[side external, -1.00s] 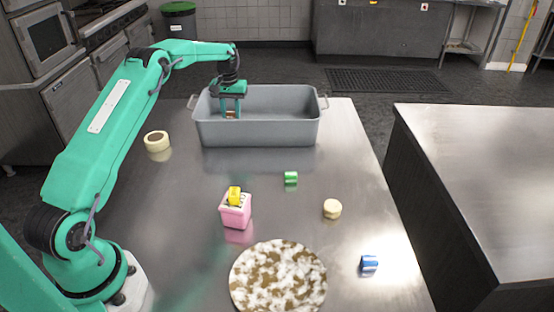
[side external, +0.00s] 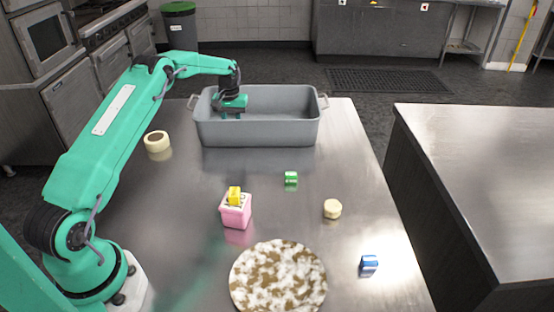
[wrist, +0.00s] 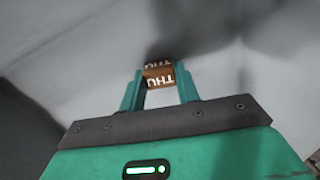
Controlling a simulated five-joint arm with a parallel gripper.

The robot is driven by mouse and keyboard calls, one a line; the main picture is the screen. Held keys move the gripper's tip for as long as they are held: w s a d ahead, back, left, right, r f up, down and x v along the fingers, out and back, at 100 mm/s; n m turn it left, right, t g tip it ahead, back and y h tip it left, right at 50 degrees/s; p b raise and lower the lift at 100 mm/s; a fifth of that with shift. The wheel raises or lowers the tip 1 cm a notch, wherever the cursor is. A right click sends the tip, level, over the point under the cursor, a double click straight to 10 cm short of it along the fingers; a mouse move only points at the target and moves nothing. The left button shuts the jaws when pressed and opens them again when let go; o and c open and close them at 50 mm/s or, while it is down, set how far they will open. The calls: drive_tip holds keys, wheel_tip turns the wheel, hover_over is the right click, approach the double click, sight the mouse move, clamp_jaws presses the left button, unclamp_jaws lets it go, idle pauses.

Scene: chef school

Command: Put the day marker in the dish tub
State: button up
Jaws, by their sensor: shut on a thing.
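The day marker (wrist: 158,77), a small brown block with white "THU" lettering, is between my gripper's fingertips in the wrist view. My gripper (wrist: 160,84) is shut on it. In the side view my gripper (side external: 231,113) reaches down inside the grey dish tub (side external: 262,133), near its left end, and the tub's front wall hides the fingertips and the marker. The tub's grey inner surface (wrist: 80,50) fills much of the wrist view. I cannot tell whether the marker touches the tub floor.
On the steel table (side external: 180,210) are a tape roll (side external: 157,142), a pink container (side external: 236,212) with a yellow block (side external: 234,195), a green block (side external: 291,178), a cream disc (side external: 332,208), a blue block (side external: 368,264) and a mottled round board (side external: 278,280).

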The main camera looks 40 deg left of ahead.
drive_tip(key=shift+f, duration=0.1)
drive_tip(key=o, duration=0.9)
drive_tip(key=shift+o, duration=0.2)
wheel_tip(320, 180, up, 12)
drive_tip(key=shift+r, duration=0.2)
idle(0.4)
